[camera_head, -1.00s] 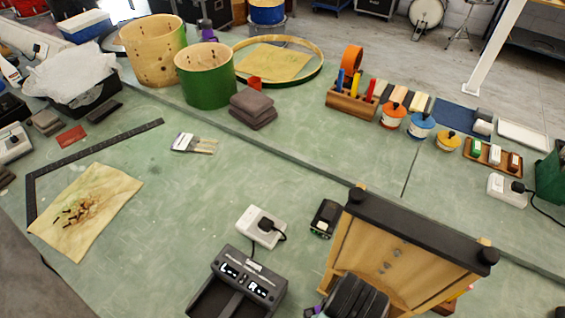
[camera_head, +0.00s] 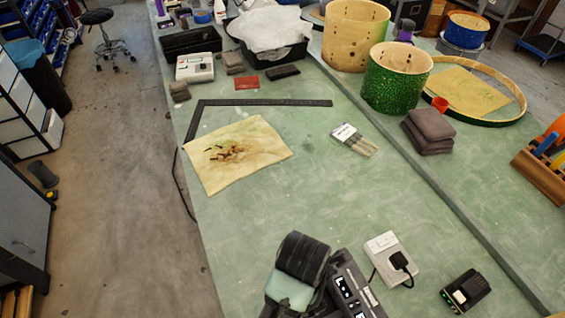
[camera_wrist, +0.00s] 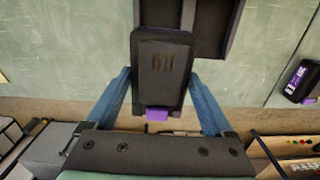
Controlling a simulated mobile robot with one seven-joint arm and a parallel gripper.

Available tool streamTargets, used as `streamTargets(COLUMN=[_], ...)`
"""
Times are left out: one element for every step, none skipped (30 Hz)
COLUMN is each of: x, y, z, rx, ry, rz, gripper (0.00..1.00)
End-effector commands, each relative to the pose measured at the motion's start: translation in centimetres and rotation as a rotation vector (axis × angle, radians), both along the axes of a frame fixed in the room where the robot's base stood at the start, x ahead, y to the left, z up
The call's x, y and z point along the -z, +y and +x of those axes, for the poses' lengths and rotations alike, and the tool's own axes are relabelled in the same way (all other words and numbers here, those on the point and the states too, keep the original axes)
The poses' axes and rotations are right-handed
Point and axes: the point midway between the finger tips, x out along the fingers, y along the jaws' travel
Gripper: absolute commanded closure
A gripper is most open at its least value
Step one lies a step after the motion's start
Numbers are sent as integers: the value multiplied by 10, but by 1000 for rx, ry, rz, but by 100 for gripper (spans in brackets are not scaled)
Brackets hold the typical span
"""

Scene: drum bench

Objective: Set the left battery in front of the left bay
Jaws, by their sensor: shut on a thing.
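The left battery (camera_wrist: 160,65) is a black block with a purple tab, held between the two blue fingers of my gripper (camera_wrist: 158,76) in the wrist view. The dark charger (camera_wrist: 236,25) with its bays lies just beyond it; the battery overlaps the bay edge in that view, and I cannot tell whether they touch. In the head view, the charger (camera_head: 352,292) with lit displays is partly hidden by my arm, and the held battery is not clearly seen. Another black battery (camera_head: 465,291) lies right of the charger; it also shows in the wrist view (camera_wrist: 304,82).
A white socket box (camera_head: 388,252) with a black plug stands beside the charger. The bench's left edge is close to the charger. Green bench between them is clear.

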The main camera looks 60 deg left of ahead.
Motion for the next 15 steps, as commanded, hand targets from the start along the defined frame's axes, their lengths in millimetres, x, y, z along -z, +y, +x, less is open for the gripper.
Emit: streamTargets(x=[3, 6, 12, 17, 23, 30, 36, 41, 46, 50, 53, 56, 58, 61, 66], y=[1, 2, 2, 2, 1, 1, 1, 1, 1, 1, 1, 1, 1, 1, 1], z=[-1, -1, -2, -2, -3, -2, -2, -2, -2, -2, -2, -1, -1, -1, -1], rx=[-20, -28, -35, -37, -38, -37, -37, -36, -36, -36, -35, -35, -35, -35, -34], ry=[-1, 0, 3, 3, 4, 3, 2, 2, 2, 1, 1, 0, -1, 0, 1], rz=[0, 0, -2, -2, -3, -3, -3, -3, -2, -2, -2, -1, 0, -1, -1], gripper=[100, 100, 100, 100, 100, 100, 100, 100, 100, 100, 100, 100, 100, 100, 100])
